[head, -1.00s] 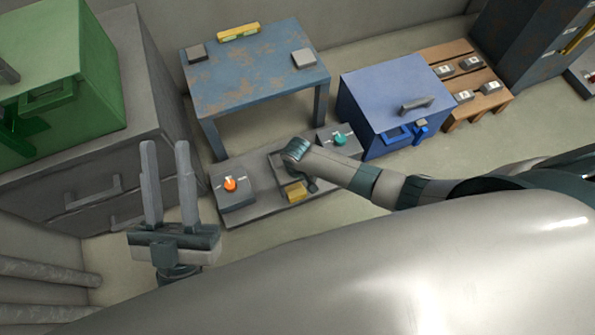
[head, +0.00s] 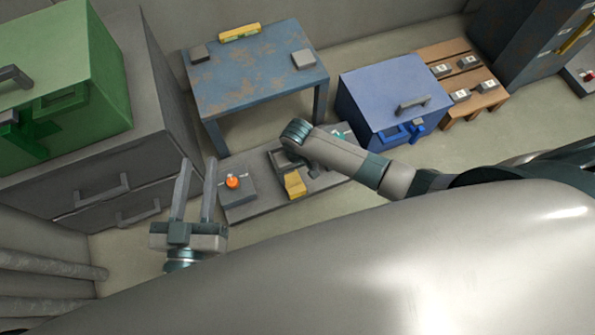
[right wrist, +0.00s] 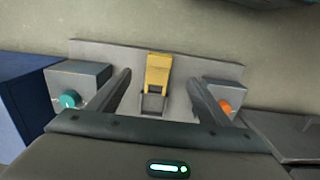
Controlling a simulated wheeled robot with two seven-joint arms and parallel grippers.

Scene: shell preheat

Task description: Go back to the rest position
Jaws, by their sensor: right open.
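My left gripper (head: 196,170) is open and empty. It points up in the head view, in front of the grey drawer cabinet, with its two fingers apart. My right gripper (right wrist: 158,80) is open in the right wrist view, with a finger on each side of a yellow lever (right wrist: 158,72) on a grey floor panel (right wrist: 130,50). No contact with the lever shows. In the head view the right wrist (head: 297,132) is above the panel, and the yellow lever (head: 295,184) shows below it.
The panel also bears an orange knob (head: 232,182) and a teal knob (right wrist: 69,99). Around it stand a worn blue table (head: 250,80), a blue box (head: 390,85), a wooden stand (head: 470,95), a grey drawer cabinet (head: 150,100) and a green box (head: 85,75).

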